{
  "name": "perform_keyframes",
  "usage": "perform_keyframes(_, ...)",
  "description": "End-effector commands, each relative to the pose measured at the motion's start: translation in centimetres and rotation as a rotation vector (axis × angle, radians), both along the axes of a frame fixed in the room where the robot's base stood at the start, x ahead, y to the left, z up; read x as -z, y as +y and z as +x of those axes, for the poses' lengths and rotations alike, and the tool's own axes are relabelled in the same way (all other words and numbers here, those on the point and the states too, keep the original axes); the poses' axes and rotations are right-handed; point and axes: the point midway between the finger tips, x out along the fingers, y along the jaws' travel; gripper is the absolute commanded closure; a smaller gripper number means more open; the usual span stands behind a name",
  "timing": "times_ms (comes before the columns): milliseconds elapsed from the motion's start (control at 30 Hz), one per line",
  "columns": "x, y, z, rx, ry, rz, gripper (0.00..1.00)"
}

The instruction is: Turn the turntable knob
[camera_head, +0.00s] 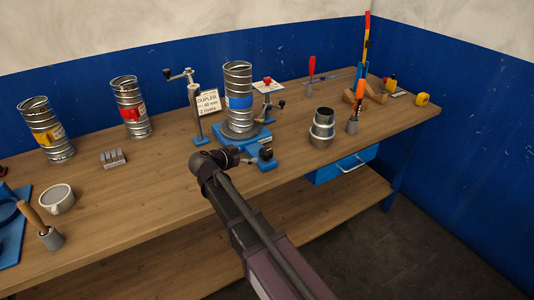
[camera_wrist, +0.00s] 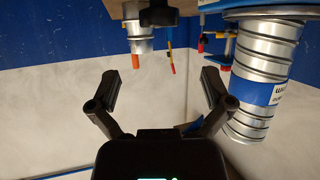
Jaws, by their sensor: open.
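The turntable (camera_head: 222,133) is a blue base with a round grey plate, and a ribbed metal duct (camera_head: 238,85) with a blue band stands upright on it. A black knob (camera_head: 266,153) sits on a small blue block at its front right. In the wrist view, which looks upside down, a dark lobed knob (camera_wrist: 159,14) shows at the top edge and the duct (camera_wrist: 262,85) at the right. My gripper (camera_wrist: 163,82) is open and empty, its fingers spread apart below the knob in that picture. In the head view my arm ends just left of the knob, and the fingers cannot be made out.
A clamp stand (camera_head: 193,105) and a coupler sign (camera_head: 208,102) stand left of the duct. A metal coupler (camera_head: 322,128) and a cup of tools (camera_head: 354,120) stand to the right. Two more ducts (camera_head: 45,130) (camera_head: 130,107) stand at the left. The wooden bench front (camera_head: 150,200) is mostly clear.

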Motion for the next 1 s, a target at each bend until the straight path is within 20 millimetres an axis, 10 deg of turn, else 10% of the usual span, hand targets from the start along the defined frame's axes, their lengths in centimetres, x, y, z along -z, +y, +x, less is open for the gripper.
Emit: perform_keyframes(1000,4.2,-6.2,7.9,-0.001,0.001,0.001,0.0)
